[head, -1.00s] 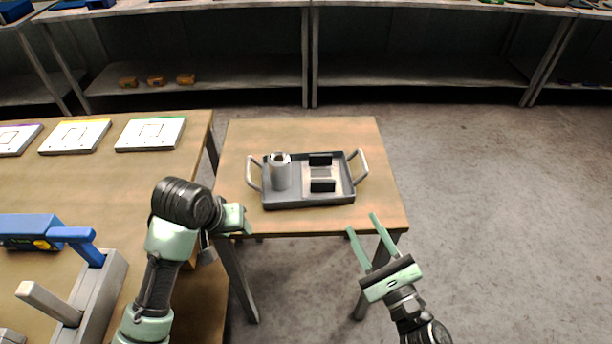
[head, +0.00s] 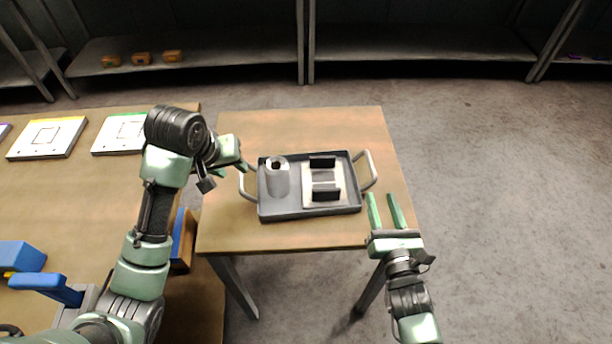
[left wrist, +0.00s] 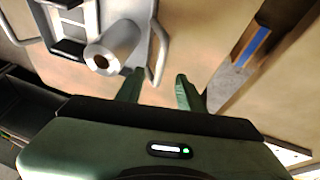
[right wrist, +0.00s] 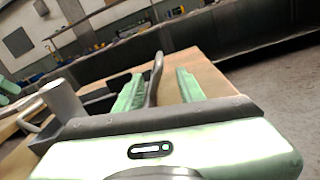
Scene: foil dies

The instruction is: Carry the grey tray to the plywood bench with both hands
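The grey tray (head: 285,212) lies flat on a small wooden table (head: 300,130), with a looped handle at each end. It carries a grey cylinder (head: 277,180) and a light plate with two black blocks (head: 323,178). My left gripper (head: 240,160) is open at the left handle (head: 246,190); in the left wrist view its fingertips (left wrist: 157,78) lie either side of this handle. My right gripper (head: 383,196) is open near the right handle (head: 371,168); in the right wrist view this handle shows between its fingers (right wrist: 158,76). Contact cannot be told.
A wooden bench (head: 60,210) stands at the left with flat white plates (head: 47,138) and blue equipment (head: 20,257). A shelf unit (head: 200,60) with small orange boxes runs along the back. The floor (head: 500,180) at the right is clear.

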